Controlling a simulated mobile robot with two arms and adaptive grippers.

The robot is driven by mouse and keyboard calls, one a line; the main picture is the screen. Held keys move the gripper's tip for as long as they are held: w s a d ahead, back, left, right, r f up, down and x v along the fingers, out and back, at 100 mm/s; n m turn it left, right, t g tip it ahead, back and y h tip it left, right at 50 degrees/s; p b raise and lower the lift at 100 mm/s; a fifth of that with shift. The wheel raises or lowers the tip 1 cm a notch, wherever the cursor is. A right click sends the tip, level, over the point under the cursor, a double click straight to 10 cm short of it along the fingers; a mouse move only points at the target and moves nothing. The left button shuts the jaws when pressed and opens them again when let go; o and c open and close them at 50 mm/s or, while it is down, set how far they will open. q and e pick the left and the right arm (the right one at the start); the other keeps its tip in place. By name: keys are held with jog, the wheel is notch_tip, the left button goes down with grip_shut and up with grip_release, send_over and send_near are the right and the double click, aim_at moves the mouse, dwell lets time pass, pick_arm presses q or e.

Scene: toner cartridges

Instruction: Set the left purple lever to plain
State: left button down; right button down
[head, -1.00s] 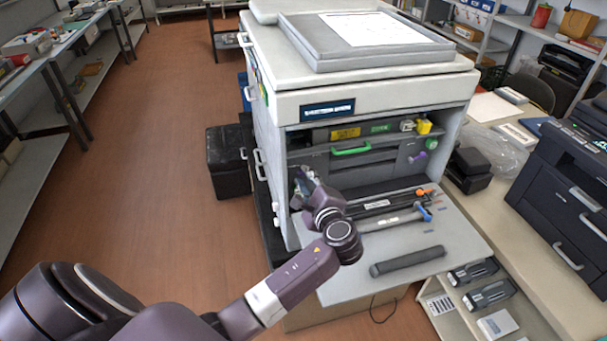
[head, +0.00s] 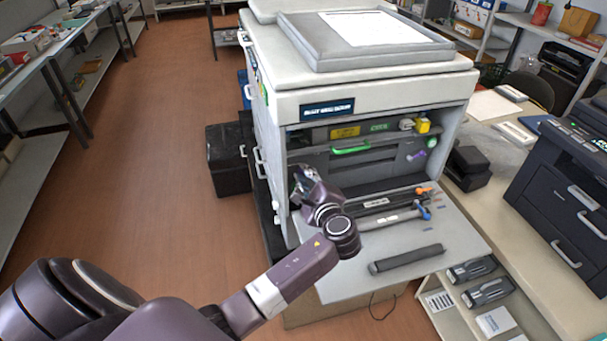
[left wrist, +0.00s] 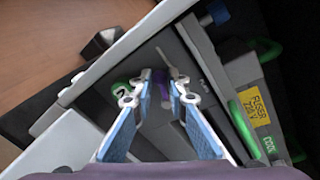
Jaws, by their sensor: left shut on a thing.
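The left purple lever (left wrist: 163,92) shows in the left wrist view as a small purple piece between my fingertips. My left gripper (left wrist: 160,82) is shut on it, with the blue-padded fingers on either side. In the head view my left gripper (head: 303,179) is inside the left end of the printer's open front bay, and its wrist hides the left lever there. A second purple lever (head: 417,156) is at the right side of the bay. My right gripper is not in view.
The big printer (head: 385,102) has its front door (head: 455,240) folded down as a shelf. A dark roller (head: 406,259) and several rods lie on it, below and right of my wrist. A green handle (head: 351,149) is in the bay. The floor at left is clear.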

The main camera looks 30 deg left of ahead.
aim_at(313, 159)
pick_arm(q)
jog(key=m+p, duration=0.1)
jog(key=p, duration=0.1)
jog(key=w+r+m+y+p, duration=0.1)
jog(key=m+p, duration=0.1)
jog(key=d+r+m+g+p, duration=0.1)
jog(key=m+p, duration=0.1)
jog(key=shift+w+d+y, duration=0.1)
jog(key=shift+w+y, duration=0.05)
jog(key=shift+y, duration=0.15)
jog(key=shift+w+d+r+m+p, duration=0.2)
jog(key=shift+m+p, duration=0.25)
jog(key=shift+m, duration=0.45)
jog(key=shift+w+d+m+y, duration=0.2)
jog(key=shift+w+m+y, duration=0.15)
jog(key=shift+m, duration=0.45)
jog(key=shift+w+d+m+y+p, duration=0.15)
jog(key=shift+w+d+m+y, duration=0.1)
jog(key=shift+m, duration=0.5)
jog(key=shift+w+d+m+y+p, duration=0.1)
jog(key=shift+w+d+m+p, duration=0.1)
jog(key=shift+m, duration=0.55)
jog(key=c, duration=2.2)
grip_release()
jog(key=shift+f, duration=0.1)
jog(key=shift+o, duration=0.2)
